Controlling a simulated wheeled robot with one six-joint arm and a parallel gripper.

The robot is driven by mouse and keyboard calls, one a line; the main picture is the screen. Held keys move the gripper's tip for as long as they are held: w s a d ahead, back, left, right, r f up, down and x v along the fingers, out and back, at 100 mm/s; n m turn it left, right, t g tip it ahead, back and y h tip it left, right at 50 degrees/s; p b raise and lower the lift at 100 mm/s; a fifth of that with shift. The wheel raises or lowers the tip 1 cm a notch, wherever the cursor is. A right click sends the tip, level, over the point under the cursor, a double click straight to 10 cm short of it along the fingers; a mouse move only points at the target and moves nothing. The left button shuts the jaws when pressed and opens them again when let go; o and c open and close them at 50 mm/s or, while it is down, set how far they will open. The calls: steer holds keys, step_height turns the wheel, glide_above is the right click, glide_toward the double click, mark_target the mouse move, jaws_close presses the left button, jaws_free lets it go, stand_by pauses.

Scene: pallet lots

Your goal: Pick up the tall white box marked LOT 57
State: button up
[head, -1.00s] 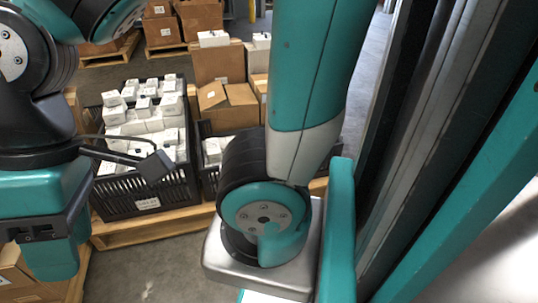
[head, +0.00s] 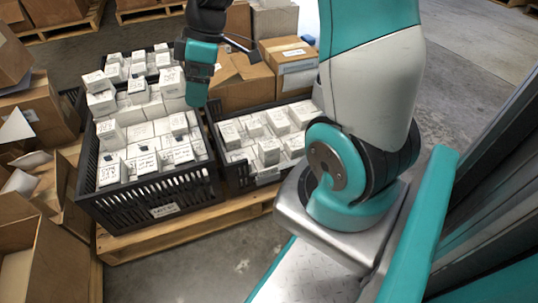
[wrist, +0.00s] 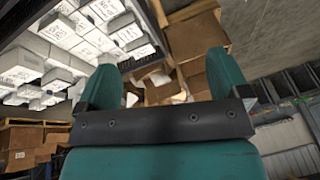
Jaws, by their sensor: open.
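Many white boxes with dark print stand in a black crate (head: 150,198) on a pallet at left in the head view. One white box (head: 112,135) stands upright near the crate's left front, among others of differing heights. The print is too small to read, so I cannot tell which is LOT 57. My gripper (head: 197,98) hangs above the back right of this crate. In the wrist view its teal fingers (wrist: 165,82) are spread and nothing is between them. White boxes (wrist: 85,35) show at the upper left there, beyond the left finger.
A second black crate (head: 232,178) with lower white boxes stands to the right. Cardboard boxes (head: 288,62) stand behind it, and open cartons (head: 38,262) crowd the left. The wooden pallet (head: 190,232) runs along the front. Bare floor (head: 240,248) lies in front of it.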

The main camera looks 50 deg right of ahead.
steer(key=d+f+n+b, duration=0.1)
steer(key=d+f, duration=0.9)
steer(key=d, duration=0.5)
steer(key=n+t+b, duration=0.1)
steer(key=b, duration=0.1)
glide_toward(270, 143)
steer(key=shift+n, duration=0.3)
steer(key=b+x, duration=0.5)
steer(key=shift+s+a+f+b, duration=0.15)
steer(key=shift+a+f+b, duration=0.1)
steer(key=shift+b, duration=0.1)
steer(key=b+x, duration=0.2)
steer(key=x, duration=0.1)
steer(key=b+x, duration=0.2)
steer(key=shift+w+d+f+b, duration=0.1)
steer(key=shift+w+f+b, duration=0.2)
steer(key=shift+f+b, duration=0.1)
steer(key=shift+r, duration=0.1)
steer(key=c, duration=1.2)
steer(key=shift+r, duration=0.1)
